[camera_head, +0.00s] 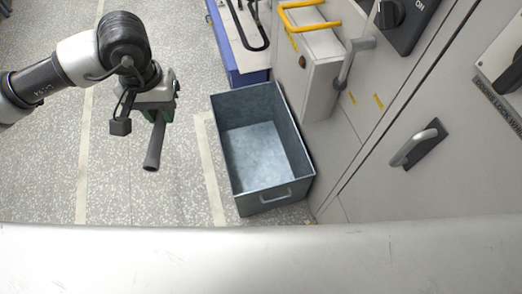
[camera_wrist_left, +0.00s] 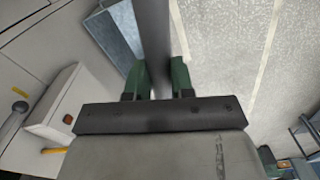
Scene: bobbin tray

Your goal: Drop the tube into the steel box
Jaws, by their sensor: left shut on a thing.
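The tube (camera_head: 155,146) is dark grey and hangs slanted down from my left gripper (camera_head: 160,112) in the head view. My left gripper is shut on the tube, above the speckled floor and to the left of the steel box. In the left wrist view the tube (camera_wrist_left: 153,40) runs up between the green fingers of the left gripper (camera_wrist_left: 159,80). The steel box (camera_head: 277,195) is an open, blue-grey metal bin on the floor, and its visible inside is empty. Part of the box also shows in the left wrist view (camera_wrist_left: 112,40). My right gripper is out of view.
A grey cabinet (camera_head: 440,185) with handles and a switch stands right of the box. A blue-edged unit (camera_head: 240,72) is behind the box. A smooth pale surface (camera_head: 260,262) crosses the front. Open floor (camera_head: 185,195) lies between the tube and the box.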

